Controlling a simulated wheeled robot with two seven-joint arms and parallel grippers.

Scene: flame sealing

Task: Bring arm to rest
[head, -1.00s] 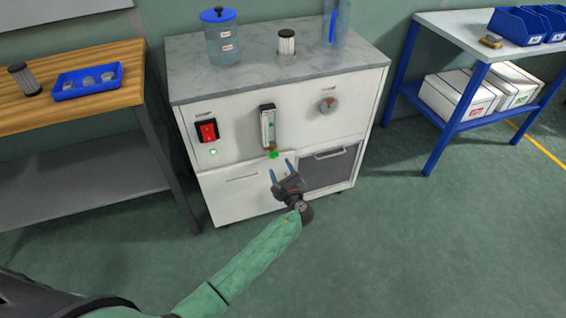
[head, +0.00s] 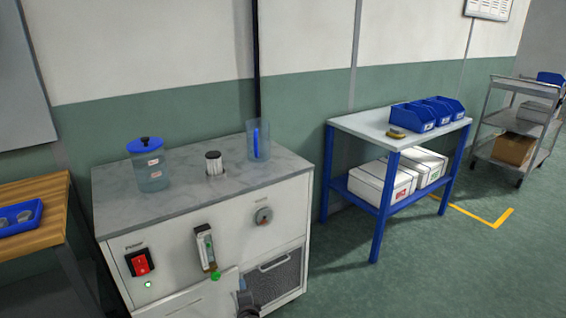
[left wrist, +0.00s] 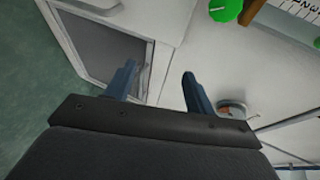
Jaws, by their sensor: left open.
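My left gripper (head: 243,286) is low in front of the white cabinet (head: 140,262); only its end shows at the bottom edge of the head view. In the left wrist view its two blue fingers (left wrist: 160,74) are apart with nothing between them. The green knob (head: 215,275) under the flow meter (head: 205,248) is close above it, and the knob also shows at the top of the left wrist view (left wrist: 228,9). My right gripper is in neither view.

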